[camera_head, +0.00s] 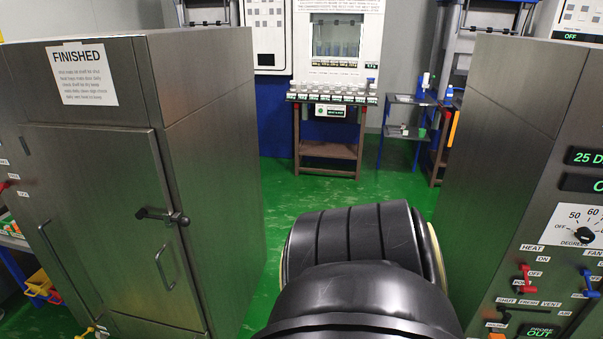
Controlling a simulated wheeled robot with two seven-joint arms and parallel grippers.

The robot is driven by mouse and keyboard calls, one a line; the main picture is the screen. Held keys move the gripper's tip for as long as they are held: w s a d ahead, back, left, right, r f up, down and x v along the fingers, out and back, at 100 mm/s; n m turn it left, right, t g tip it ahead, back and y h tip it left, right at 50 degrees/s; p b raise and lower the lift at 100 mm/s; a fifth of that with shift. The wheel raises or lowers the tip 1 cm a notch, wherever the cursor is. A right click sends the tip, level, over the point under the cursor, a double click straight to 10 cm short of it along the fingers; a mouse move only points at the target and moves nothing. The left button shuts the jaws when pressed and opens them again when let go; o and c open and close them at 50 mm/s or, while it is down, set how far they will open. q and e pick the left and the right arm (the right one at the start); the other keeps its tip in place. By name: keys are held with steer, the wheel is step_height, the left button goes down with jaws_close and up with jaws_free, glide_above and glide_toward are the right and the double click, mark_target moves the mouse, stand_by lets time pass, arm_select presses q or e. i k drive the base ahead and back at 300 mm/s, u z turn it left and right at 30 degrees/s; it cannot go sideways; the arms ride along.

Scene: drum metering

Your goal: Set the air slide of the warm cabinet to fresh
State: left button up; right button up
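A steel cabinet (500,110) at the right edge carries a control panel with a degrees dial (582,228), a red heat switch (524,277) and a blue fan switch (588,283). I take it to be the warm cabinet. Low on its panel is the air slide (505,314), a small dark knob on a slot under labels that seem to read shut, fresh and vent. The knob appears at the left end, by shut; the lettering is tiny. Neither gripper is in view.
A steel cabinet marked FINISHED (80,72) stands at the left, its door closed. Large black rounded parts fill the lower middle, close to the camera. Green floor (300,185) lies between the cabinets. At the back is a bench (330,150) with several small containers.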

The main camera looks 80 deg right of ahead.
mark_target(507, 315)
steer(key=k, duration=0.85)
steer(key=z, duration=3.5)
steer(key=i, duration=0.2)
steer(key=z, duration=0.5)
